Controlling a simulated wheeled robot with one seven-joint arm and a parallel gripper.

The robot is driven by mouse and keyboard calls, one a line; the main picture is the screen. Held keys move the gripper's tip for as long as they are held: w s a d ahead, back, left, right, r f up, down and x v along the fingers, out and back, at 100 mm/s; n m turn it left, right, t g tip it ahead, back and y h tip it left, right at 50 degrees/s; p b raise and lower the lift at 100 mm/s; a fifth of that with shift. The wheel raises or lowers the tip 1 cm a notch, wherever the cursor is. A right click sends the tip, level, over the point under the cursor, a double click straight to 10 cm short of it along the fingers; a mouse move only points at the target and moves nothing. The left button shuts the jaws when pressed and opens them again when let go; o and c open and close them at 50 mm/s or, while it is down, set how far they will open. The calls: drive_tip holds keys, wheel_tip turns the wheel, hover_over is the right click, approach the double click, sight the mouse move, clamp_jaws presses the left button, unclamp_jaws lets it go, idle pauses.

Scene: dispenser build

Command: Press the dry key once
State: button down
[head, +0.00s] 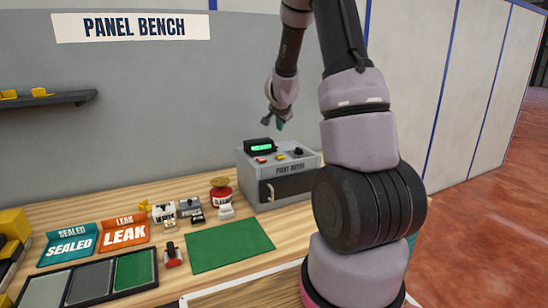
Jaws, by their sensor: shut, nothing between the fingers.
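A grey box-shaped machine (285,187) stands at the back right of the bench, with blurred lettering on its front. Its sloped top carries a lit green display (261,147), a red key (262,160), a yellow key (281,157) and a black knob (298,152). The key labels are too small to read, so I cannot tell which is the dry key. My gripper (279,125) points down above the machine's top, near the display's right side. It is shut and empty, and appears apart from the keys.
My arm hides the bench right of the machine. A green mat (230,246) lies in front. Teal "SEALED" (68,246) and orange "LEAK" (123,234) trays are at left. Several small devices and a red-topped piece (220,190) stand left of the machine. A shelf (50,100) is on the wall.

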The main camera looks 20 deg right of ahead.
sight(279, 157)
drive_tip(key=shift+f, duration=0.1)
drive_tip(key=shift+f, duration=4.3)
drive_tip(key=shift+f, duration=0.1)
drive_tip(key=shift+f, duration=0.3)
drive_tip(key=shift+f, duration=0.45)
drive_tip(key=shift+r, duration=0.85)
drive_tip(key=shift+r, duration=0.1)
drive_tip(key=shift+r, duration=2.4)
